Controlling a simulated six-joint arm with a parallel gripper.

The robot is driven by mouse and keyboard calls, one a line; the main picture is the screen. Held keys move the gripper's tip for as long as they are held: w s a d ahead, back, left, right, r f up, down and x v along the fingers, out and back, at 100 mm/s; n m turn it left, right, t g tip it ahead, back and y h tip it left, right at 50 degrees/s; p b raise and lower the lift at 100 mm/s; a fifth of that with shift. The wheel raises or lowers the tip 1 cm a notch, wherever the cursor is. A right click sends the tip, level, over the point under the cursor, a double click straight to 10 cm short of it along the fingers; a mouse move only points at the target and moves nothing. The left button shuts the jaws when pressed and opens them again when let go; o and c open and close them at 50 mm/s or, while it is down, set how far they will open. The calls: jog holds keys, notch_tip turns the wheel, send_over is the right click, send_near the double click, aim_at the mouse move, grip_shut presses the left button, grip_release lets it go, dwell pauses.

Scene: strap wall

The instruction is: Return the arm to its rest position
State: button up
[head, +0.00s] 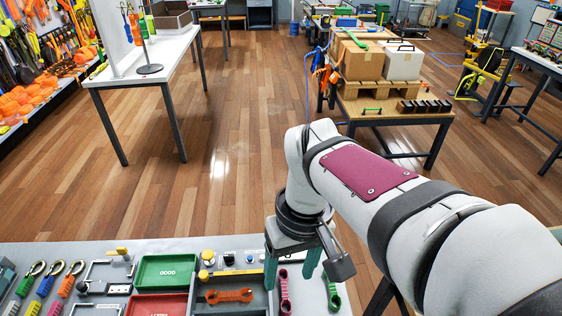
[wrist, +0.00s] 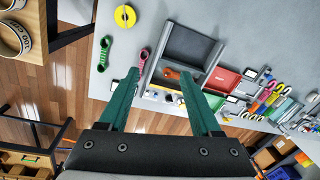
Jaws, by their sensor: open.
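My gripper (head: 292,262) is at the far edge of the grey bench in the head view, pointing down, with green fingers. In the wrist view my gripper (wrist: 158,88) shows its two green fingers spread apart with nothing between them. The bench top and an orange wrench-like strap piece (wrist: 171,74) lie beyond the fingertips there. In the head view my arm reaches in from the lower right, bent down at the wrist.
The bench holds a green tray (head: 166,271), a red tray (head: 157,305), an orange piece (head: 229,296), a pink strap (head: 284,291) and carabiners with coloured straps (head: 45,283). A wooden table (head: 392,117) with boxes stands behind. Open floor lies between.

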jog(key=shift+s+d+f+m, duration=0.1)
jog(key=shift+s+d+m, duration=0.15)
jog(key=shift+s+m, duration=0.3)
jog(key=shift+s+d+f+m, duration=0.1)
jog(key=shift+s+d+m, duration=0.2)
jog(key=shift+s, duration=0.45)
jog(key=shift+a, duration=0.1)
jog(key=s+d+f+m, duration=0.1)
jog(key=s+f+m, duration=0.2)
jog(key=s+m, duration=0.4)
jog(key=s, duration=0.3)
jog(key=shift+d+f+y, duration=0.25)
jog(key=shift+d+y, duration=0.05)
jog(key=shift+d, duration=0.1)
